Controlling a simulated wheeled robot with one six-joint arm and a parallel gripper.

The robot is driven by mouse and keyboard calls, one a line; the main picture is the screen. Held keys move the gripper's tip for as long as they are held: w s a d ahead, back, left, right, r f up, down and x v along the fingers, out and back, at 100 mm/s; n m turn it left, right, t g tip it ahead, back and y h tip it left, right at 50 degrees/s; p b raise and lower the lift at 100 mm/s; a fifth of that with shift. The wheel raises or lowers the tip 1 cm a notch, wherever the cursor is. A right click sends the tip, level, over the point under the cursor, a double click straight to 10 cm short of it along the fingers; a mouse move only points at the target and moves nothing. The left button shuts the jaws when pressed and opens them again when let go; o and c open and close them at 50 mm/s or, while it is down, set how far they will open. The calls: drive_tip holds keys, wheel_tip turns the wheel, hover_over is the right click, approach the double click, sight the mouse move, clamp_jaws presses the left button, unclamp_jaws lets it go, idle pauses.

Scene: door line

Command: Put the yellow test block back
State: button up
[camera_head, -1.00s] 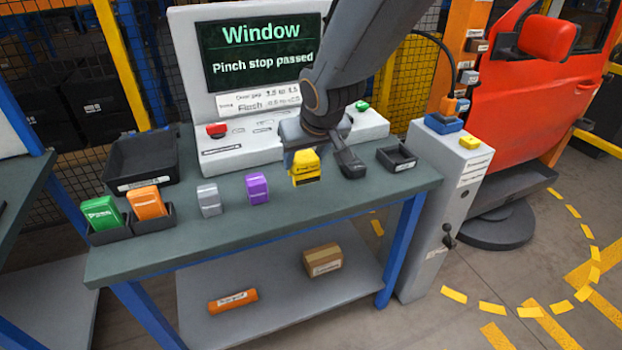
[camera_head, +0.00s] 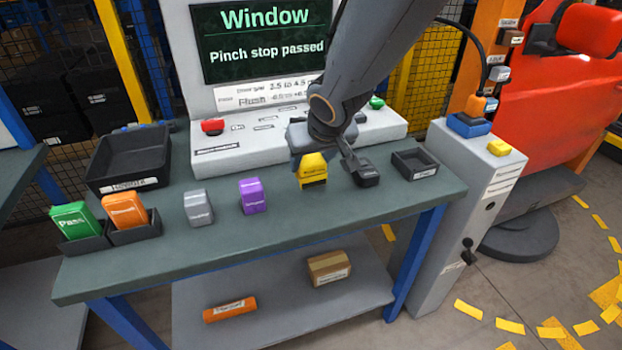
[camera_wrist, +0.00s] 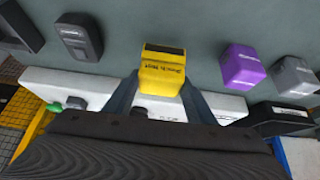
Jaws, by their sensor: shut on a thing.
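The yellow test block (camera_head: 312,169) is held in my gripper (camera_head: 318,152) over the bench, in front of the console. In the wrist view the yellow block (camera_wrist: 162,72) sits between the two fingers of my gripper (camera_wrist: 160,90), with printed lettering on one face. I cannot tell whether its underside touches the bench top. To its right in the head view is a dark device (camera_head: 364,172), and beyond that a small empty black tray (camera_head: 414,165).
The bench (camera_head: 280,240) also holds a purple block (camera_head: 252,195), a grey block (camera_head: 198,207), green (camera_head: 74,220) and orange (camera_head: 125,210) blocks in black holders, and a large black bin (camera_head: 130,160). The console screen (camera_head: 262,42) reads "Window, Pinch stop passed". A grey pedestal (camera_head: 455,200) stands right.

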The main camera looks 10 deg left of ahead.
sight(311, 174)
drive_tip(key=shift+f+b, duration=1.75)
drive_tip(key=shift+f, duration=0.15)
drive_tip(key=shift+f, duration=0.1)
drive_tip(key=o, duration=1.4)
drive_tip(key=shift+p+v, duration=2.7)
drive_tip(key=shift+v, duration=3.4)
drive_tip(key=s+d+f+m+g+h, duration=0.1)
drive_tip(key=d+f+m, duration=0.15)
drive_tip(key=d, duration=0.65)
drive_tip(key=s+d+f+m+g+h, duration=0.1)
drive_tip(key=d+f+h, duration=0.15)
drive_tip(key=d, duration=0.65)
drive_tip(key=shift+s+d+f+m+g, duration=0.5)
drive_tip(key=shift+s+d, duration=0.95)
drive_tip(key=shift+d, duration=0.4)
drive_tip(key=shift+s+d+f+m+g, duration=0.5)
drive_tip(key=shift+s+d, duration=0.95)
drive_tip(key=shift+d, duration=0.4)
drive_tip(key=shift+s+d+f+m+g, duration=0.45)
drive_tip(key=shift+s+d, duration=1)
drive_tip(key=shift+d, duration=0.4)
